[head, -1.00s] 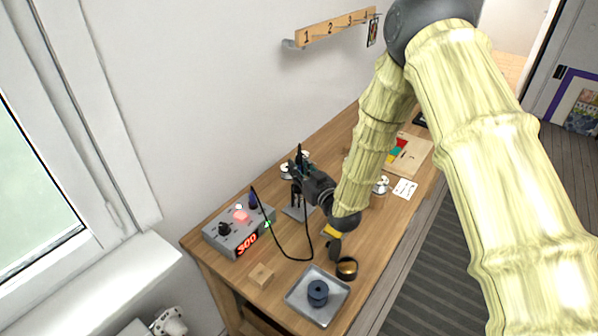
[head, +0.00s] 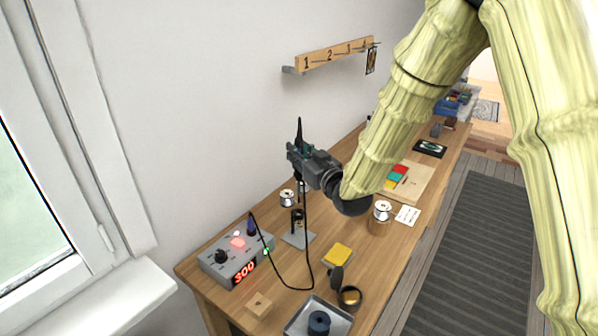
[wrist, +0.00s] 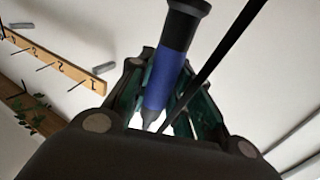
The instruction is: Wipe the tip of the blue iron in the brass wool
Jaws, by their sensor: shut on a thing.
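My gripper (head: 297,160) is raised above the bench, shut on the blue iron (wrist: 162,80). In the head view a dark pointed end (head: 299,130) rises above the fingers; the rest of the iron is mostly hidden. The brass wool (head: 350,297) sits in a small round dark tin near the front of the bench, well below and right of my gripper, apart from it.
The black cord (head: 309,255) hangs from my gripper to the station (head: 236,258) showing 300.

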